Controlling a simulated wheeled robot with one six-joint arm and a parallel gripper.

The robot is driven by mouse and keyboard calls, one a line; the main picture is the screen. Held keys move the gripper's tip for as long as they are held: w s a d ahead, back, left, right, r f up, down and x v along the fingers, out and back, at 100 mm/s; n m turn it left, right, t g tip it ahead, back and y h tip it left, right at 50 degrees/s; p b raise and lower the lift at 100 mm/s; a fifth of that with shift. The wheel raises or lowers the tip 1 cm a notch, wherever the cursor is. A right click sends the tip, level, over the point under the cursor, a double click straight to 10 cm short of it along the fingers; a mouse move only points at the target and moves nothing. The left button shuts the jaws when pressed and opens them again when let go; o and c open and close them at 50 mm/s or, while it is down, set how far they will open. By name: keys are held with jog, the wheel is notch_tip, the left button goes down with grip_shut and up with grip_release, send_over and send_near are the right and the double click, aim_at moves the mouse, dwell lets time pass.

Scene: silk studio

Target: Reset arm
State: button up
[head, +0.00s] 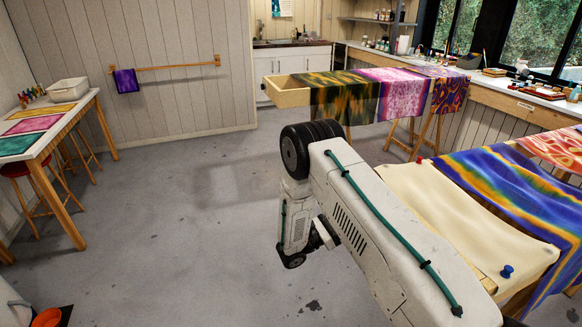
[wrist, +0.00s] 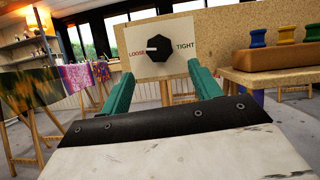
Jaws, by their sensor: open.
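My arm reaches out from the lower right in the head view and folds downward at its far end; the jaws are hidden there. In the wrist view my gripper (wrist: 160,88) is open, its two green fingers apart with nothing between them. Beyond the fingers is a white panel (wrist: 183,66) marked LOOSE and TIGHT, with a black knob (wrist: 158,57) whose white pointer faces LOOSE. The knob appears in line with the gap between the fingers, apart from them.
A cream cloth (head: 455,215) with a blue pushpin (head: 507,271) lies right of my arm, near a blue patterned cloth (head: 520,190). A wooden frame (head: 285,97) with dyed cloths stands behind. A table (head: 75,121) and red stool (head: 14,170) are left. The middle floor is clear.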

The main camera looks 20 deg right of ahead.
jog(key=s+d+r+m+g+y, duration=0.1)
jog(key=s+r+m+g+y, duration=0.4)
jog(key=r, duration=0.7)
jog(key=s+r+m+g+y, duration=0.4)
jog(key=s+r+m, duration=0.35)
jog(key=r, duration=0.45)
jog(key=s+a+r+m+t+y, duration=0.3)
jog(key=s+a+y, duration=0.3)
jog(key=s, duration=0.5)
jog(key=s+a+r+m+t+y, duration=0.4)
jog(key=s+a+r+t+y, duration=0.1)
jog(key=s, duration=0.6)
jog(key=shift+a+t+y, duration=0.4)
jog(key=shift+a+y, duration=0.5)
jog(key=shift+y, duration=0.3)
